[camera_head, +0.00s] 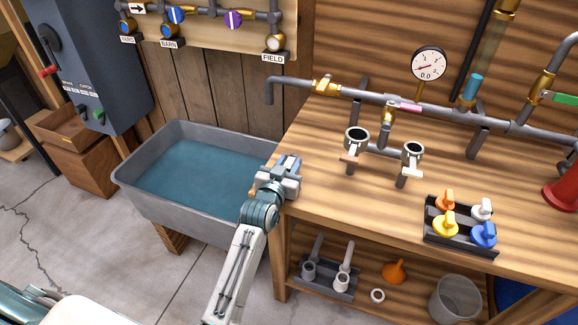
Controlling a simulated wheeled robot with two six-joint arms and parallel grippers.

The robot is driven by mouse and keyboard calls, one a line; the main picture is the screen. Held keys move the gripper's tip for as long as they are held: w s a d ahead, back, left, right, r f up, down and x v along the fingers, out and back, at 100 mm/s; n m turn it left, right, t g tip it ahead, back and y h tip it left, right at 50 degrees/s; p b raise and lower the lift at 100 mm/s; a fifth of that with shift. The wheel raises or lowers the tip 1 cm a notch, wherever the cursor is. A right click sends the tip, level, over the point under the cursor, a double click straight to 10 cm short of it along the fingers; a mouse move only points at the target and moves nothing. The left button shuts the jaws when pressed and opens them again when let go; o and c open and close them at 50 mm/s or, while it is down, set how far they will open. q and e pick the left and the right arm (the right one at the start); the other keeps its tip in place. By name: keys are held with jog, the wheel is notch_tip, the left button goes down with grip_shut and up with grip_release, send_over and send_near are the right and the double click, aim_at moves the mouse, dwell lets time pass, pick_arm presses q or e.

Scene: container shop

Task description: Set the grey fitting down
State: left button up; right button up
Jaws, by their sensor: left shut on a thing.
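My left gripper (287,165) is above the left edge of the wooden bench (330,215), beside the right rim of the water-filled trough. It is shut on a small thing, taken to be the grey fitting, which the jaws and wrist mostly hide. I cannot make out its shape or whether it touches the bench. My right gripper is not in view.
A trough (150,205) holds water on the left. On the bench stand two cup-topped holders (355,140) (411,155) and a black rack (460,240) with several coloured fittings. Grey pipework (375,100) runs behind. The bench's front left is clear.

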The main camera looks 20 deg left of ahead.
pick_arm(q)
jog(key=shift+f, duration=0.15)
jog(key=o, duration=1)
jog(key=shift+c, duration=0.2)
